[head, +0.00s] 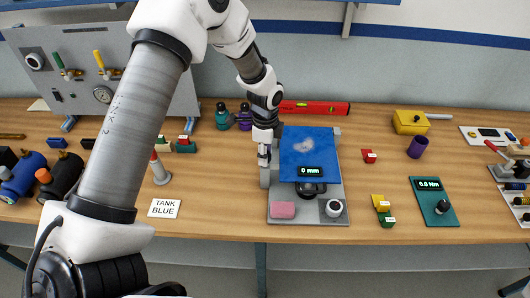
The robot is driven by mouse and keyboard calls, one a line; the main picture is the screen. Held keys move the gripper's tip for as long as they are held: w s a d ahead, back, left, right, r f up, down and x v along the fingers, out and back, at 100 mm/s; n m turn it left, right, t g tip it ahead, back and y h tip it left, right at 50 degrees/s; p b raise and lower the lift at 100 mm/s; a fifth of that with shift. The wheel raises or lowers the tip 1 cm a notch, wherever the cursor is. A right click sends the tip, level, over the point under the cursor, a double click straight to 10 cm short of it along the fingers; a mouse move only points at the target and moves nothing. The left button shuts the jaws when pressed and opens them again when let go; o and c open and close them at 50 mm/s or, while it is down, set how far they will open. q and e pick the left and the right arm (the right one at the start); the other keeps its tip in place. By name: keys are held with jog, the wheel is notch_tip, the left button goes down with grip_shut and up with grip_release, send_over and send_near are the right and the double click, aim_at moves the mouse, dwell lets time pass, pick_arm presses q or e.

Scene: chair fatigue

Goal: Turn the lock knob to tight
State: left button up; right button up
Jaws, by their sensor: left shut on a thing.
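A grey fixture (290,215) stands on the table in the head view, with a tilted blue panel (300,145) at its back. A small display (310,170) on it reads "0 mm", with a black round part (308,189) just below. My left gripper (264,158) points down at the left edge of the fixture, beside the blue panel. It is shut on a small part there, which the fingers hide. I cannot make out a lock knob or any tight mark. My right gripper is not in view.
A pink block (283,210) and a white round part (334,208) sit on the fixture's front. A teal box (434,203) with a display and black knob stands at right. My left arm hides part of the left table.

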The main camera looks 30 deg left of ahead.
pick_arm(q)
jog(key=o, duration=1.2)
jog(key=shift+s+f, duration=0.1)
jog(key=shift+c, duration=0.2)
notch_tip(320, 180, up, 12)
